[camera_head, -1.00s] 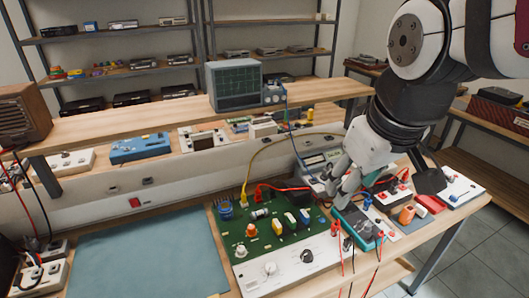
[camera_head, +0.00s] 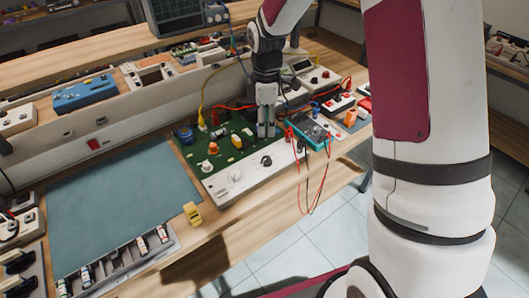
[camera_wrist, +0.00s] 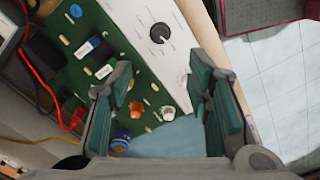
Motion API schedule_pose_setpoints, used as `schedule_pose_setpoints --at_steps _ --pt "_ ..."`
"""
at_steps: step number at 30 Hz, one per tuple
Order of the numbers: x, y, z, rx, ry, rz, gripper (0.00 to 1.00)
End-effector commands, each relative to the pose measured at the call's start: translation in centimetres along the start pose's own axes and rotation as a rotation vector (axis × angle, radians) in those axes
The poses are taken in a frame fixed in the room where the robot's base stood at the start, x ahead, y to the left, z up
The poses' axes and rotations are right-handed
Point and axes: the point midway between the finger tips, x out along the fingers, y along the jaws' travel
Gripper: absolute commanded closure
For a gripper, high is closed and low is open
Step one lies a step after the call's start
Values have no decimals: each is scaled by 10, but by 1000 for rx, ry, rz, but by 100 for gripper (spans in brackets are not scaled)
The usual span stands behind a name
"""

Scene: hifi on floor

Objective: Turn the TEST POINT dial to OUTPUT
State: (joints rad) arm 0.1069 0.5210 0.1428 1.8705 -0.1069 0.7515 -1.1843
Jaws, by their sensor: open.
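A white front panel (camera_head: 220,184) with knobs runs along the near edge of a green circuit board (camera_head: 220,141). A black knob with a pointer (camera_head: 267,160) is near the panel's right end; it also shows in the wrist view (camera_wrist: 160,33). The dial labels are too small to read, so I cannot tell which is TEST POINT. My gripper (camera_head: 267,130) points down over the board's right part, behind the black knob. In the wrist view its fingers (camera_wrist: 161,85) are apart and empty.
A teal multimeter (camera_head: 309,131) with red and black leads lies close to the right of my gripper. Raised components stand on the board. A blue-green mat (camera_head: 120,200) and a small yellow block (camera_head: 192,213) lie to the left.

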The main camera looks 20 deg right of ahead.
Motion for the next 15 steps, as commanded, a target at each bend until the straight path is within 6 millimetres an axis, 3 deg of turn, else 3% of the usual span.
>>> schedule_pose_setpoints --at_steps 8,15 --pt "25 1 -1 -19 -1 -10 55" --pt "71 0 0 -18 -2 -12 55"
